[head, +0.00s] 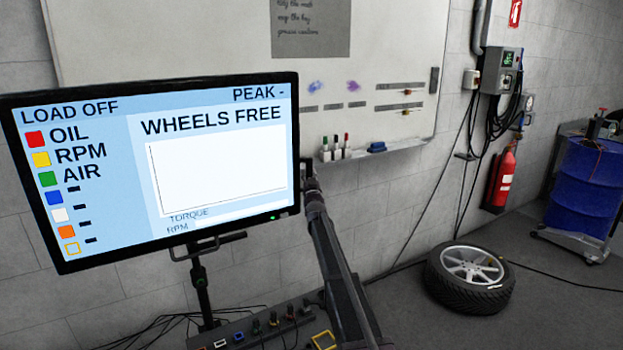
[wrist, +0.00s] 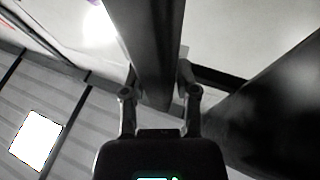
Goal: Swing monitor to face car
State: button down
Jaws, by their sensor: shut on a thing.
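The monitor (head: 150,165) stands at the left of the head view on a dark stand (head: 200,285). Its lit screen faces my head camera, slightly turned, and reads "LOAD OFF" and "WHEELS FREE". A dark handle bar (head: 215,243) runs below the screen. My gripper (head: 308,175) is at the monitor's right edge, partly hidden by my arm. In the wrist view my gripper (wrist: 158,92) has its two fingers on either side of a dark bar, which appears to be the monitor's edge (wrist: 152,45). It is shut on it. No car is in view.
A control box (head: 255,330) with knobs and cables sits below the monitor. A whiteboard (head: 200,35) with a marker tray (head: 375,155) is on the wall behind. A loose wheel (head: 470,278) lies on the floor; a fire extinguisher (head: 502,178) and blue drum (head: 588,185) are at right.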

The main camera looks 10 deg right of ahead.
jog(key=shift+c, duration=2.4)
grip_release()
jog(key=shift+a, duration=0.1)
jog(key=shift+s, duration=0.15)
jog(key=shift+s+d, duration=0.2)
jog(key=shift+s, duration=0.65)
jog(key=s+r+b+v, duration=0.1)
jog(key=r+b+v, duration=0.1)
jog(key=v, duration=1.1)
jog(key=s+r+b+v, duration=0.1)
jog(key=r+b+v, duration=0.2)
jog(key=v, duration=1.1)
jog(key=shift+s+d+r, duration=0.2)
jog(key=shift+s+r, duration=0.1)
jog(key=shift+s, duration=0.25)
jog(key=shift+f, duration=0.1)
